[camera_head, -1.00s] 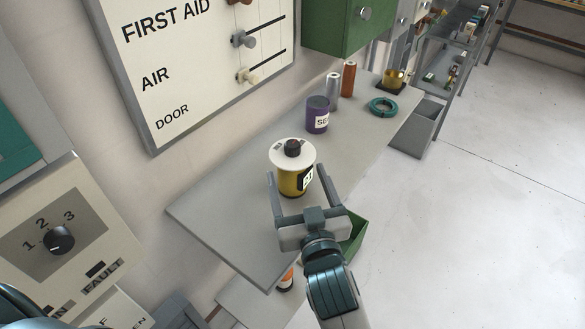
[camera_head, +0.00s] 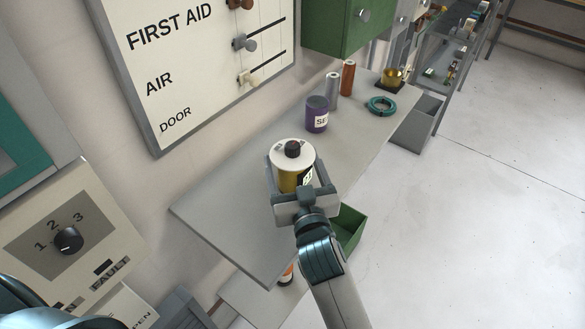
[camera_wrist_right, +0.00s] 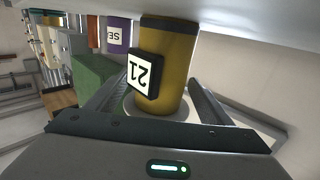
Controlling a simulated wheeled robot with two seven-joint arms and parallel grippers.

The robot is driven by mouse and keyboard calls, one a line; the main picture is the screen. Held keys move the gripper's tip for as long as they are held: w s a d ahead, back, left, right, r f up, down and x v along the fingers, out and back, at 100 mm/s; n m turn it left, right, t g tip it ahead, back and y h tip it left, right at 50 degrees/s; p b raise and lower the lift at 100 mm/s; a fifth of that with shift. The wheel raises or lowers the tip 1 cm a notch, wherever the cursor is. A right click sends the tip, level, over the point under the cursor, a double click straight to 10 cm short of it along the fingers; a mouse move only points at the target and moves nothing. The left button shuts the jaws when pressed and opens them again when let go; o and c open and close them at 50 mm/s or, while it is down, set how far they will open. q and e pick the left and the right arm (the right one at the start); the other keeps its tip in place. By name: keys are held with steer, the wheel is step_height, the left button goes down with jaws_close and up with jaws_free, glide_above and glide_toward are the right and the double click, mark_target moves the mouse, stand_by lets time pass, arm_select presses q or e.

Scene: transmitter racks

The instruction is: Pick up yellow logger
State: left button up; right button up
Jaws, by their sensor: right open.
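The yellow logger (camera_head: 287,180) is a yellow cylinder with a white top, a black knob and a label. It stands upright on the grey shelf. My right gripper (camera_head: 298,177) is open, with one finger on each side of the logger. In the right wrist view the yellow logger (camera_wrist_right: 177,75) shows a "21" label and sits between the spread fingers of the right gripper (camera_wrist_right: 155,100). Whether either finger touches it I cannot tell. My left gripper is not seen.
On the grey shelf (camera_head: 230,215) behind the logger stand a purple can (camera_head: 316,112), a silver cylinder (camera_head: 332,88), a brown cylinder (camera_head: 348,76) and a teal ring (camera_head: 382,106). A green bin (camera_head: 350,228) is below the shelf's front edge. A lettered panel (camera_head: 200,60) hangs on the wall.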

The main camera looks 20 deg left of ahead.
mark_target(294, 153)
steer(key=shift+c, duration=0.3)
steer(key=c, duration=1.3)
steer(key=shift+r, duration=0.15)
steer(key=shift+r+p, duration=0.8)
steer(key=shift+p, duration=0.1)
step_height(294, 153, up, 3)
steer(key=p, duration=0.3)
steer(key=w+d+r+p, duration=0.1)
steer(key=p, duration=0.1)
steer(key=w+d+r+p, duration=0.1)
steer(key=d, duration=0.1)
steer(key=shift+w+d+r+p, duration=0.15)
steer(key=shift+d+r+p, duration=0.1)
steer(key=shift+p, duration=0.1)
steer(key=shift+w+d+r+p, duration=0.15)
steer(key=shift+w+d+r, duration=0.5)
steer(key=shift+d, duration=0.4)
steer(key=shift+w+d+r+p, duration=0.1)
steer(key=shift+w+d+r, duration=0.55)
steer(key=shift+d, duration=0.4)
steer(key=shift+w+d+r+p, duration=0.15)
steer(key=shift+w+d+r, duration=0.5)
steer(key=shift+d, duration=0.4)
